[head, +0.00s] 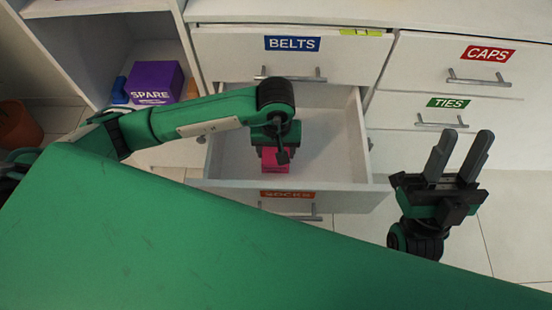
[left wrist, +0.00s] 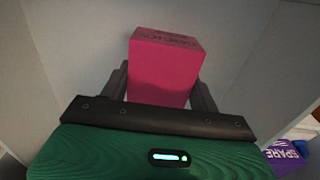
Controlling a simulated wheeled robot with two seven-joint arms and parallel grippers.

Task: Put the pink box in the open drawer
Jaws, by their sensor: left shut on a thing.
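The pink box (head: 274,158) is mostly hidden under my left gripper (head: 275,145) in the head view. In the left wrist view the pink box (left wrist: 165,68) sits between the two dark fingers of my left gripper (left wrist: 163,85), which is shut on it. The box and gripper are inside the outline of the open drawer (head: 225,160), between its walls. I cannot tell whether the box touches the drawer floor. My right gripper (head: 459,155) is open and empty, to the right of the open drawer.
The open drawer is below the closed BELTS drawer (head: 345,60). Closed CAPS (head: 425,70) and TIES (head: 400,108) drawers are at right, and a SOCKS label (head: 287,194) shows below. A purple SPARE box (head: 155,82) stands in the left compartment beside a blue object (head: 120,91).

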